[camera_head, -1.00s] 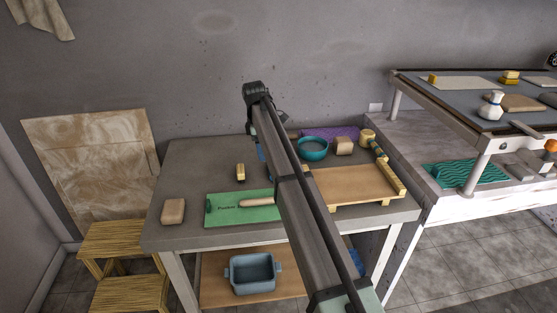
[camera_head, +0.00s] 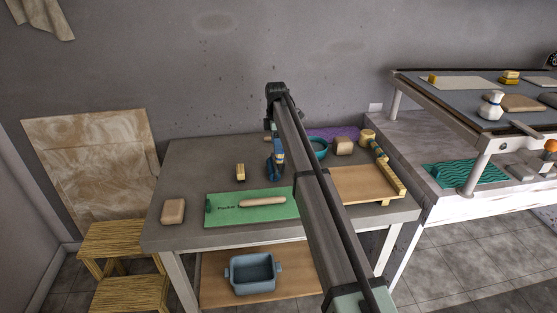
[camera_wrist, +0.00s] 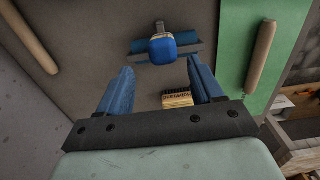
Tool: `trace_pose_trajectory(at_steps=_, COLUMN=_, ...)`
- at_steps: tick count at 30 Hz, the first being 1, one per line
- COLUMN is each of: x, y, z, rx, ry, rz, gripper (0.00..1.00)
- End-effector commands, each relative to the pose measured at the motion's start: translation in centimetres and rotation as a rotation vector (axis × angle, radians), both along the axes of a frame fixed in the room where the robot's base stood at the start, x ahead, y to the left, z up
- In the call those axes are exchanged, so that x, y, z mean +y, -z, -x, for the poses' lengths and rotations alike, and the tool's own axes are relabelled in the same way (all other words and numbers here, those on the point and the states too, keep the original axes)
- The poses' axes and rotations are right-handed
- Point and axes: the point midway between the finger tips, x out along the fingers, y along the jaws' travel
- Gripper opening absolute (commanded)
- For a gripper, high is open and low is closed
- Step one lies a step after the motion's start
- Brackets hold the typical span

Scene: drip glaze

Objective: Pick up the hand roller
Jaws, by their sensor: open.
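The hand roller (camera_head: 278,159) stands upright on the table in the head view, a dark blue roller with a blue and yellow handle. The wrist view shows it from above (camera_wrist: 166,48), with its blue handle end toward the camera and its roller lying crosswise. My gripper (camera_wrist: 161,68) is open, its two blue fingers apart and empty. In the wrist view the hand roller appears just past the fingertips, roughly centred between them. I cannot tell the height gap.
A wooden rolling pin (camera_head: 263,201) lies on a green mat (camera_head: 225,212) in front. A yellow brush-like block (camera_head: 240,172) lies left of the hand roller. A teal bowl (camera_head: 320,149) and a wooden board (camera_head: 365,185) are to the right.

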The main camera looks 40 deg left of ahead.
Motion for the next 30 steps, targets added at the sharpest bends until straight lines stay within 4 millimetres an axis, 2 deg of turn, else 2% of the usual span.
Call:
trace_pose_trajectory(at_steps=8, x=-0.5, y=1.6, z=0.0, rx=0.001, ry=0.001, rz=0.001, gripper=0.66)
trace_pose_trajectory(at_steps=16, x=-0.9, y=4.9, z=0.0, rx=0.001, ry=0.0, rz=0.001, gripper=0.66)
trace_pose_trajectory(at_steps=24, x=-0.8, y=5.4, z=0.0, rx=-0.001, ry=0.001, rz=-0.001, gripper=0.66)
trace_pose_trajectory(at_steps=30, x=-0.8, y=5.4, z=0.0, rx=0.0, ry=0.001, rz=0.0, gripper=0.49)
